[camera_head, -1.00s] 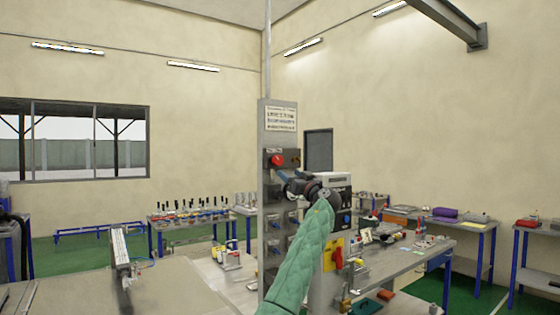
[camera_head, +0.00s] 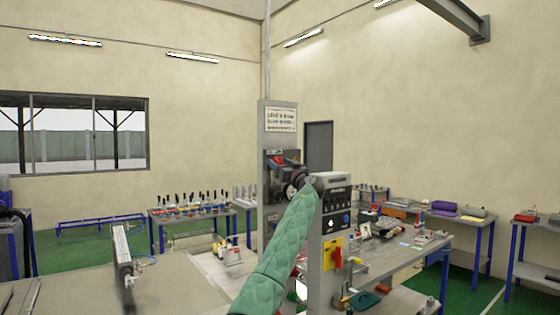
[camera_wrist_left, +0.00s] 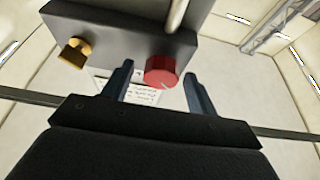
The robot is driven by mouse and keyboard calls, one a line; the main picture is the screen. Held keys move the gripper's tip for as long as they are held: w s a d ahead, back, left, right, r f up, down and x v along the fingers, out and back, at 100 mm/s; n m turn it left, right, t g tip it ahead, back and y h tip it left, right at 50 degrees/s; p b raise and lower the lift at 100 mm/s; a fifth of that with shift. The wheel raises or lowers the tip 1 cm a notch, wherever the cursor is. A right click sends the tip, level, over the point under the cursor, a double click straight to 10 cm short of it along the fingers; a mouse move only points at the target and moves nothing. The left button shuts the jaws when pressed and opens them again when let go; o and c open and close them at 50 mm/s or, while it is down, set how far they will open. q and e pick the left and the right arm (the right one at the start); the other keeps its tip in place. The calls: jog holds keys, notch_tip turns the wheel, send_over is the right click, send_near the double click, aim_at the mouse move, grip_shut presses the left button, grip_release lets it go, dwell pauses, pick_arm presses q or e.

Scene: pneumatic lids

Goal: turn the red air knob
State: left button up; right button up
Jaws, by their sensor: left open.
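The red air knob (camera_head: 278,159) sits on a dark box on the upright grey panel, partly covered by my left gripper (camera_head: 276,165) in the head view. In the left wrist view the red knob (camera_wrist_left: 161,71) is round and stands out from the dark box (camera_wrist_left: 125,38). My left gripper (camera_wrist_left: 158,72) is open there, with one finger on each side of the knob. Gaps show between the fingers and the knob, wider on the left. Whether the fingertips reach around the knob in depth is hard to tell. My right gripper is not in view.
A brass fitting (camera_wrist_left: 74,53) sticks out of the same box, left of the knob. A grey unit (camera_head: 337,210) with dials and a red switch on a yellow plate (camera_head: 333,254) stand right of the panel. Benches with parts stand behind.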

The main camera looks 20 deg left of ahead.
pick_arm(q)
jog(key=shift+w+a, duration=0.1)
jog(key=shift+a, duration=0.05)
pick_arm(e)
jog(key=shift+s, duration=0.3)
pick_arm(q)
jog(key=c, duration=1)
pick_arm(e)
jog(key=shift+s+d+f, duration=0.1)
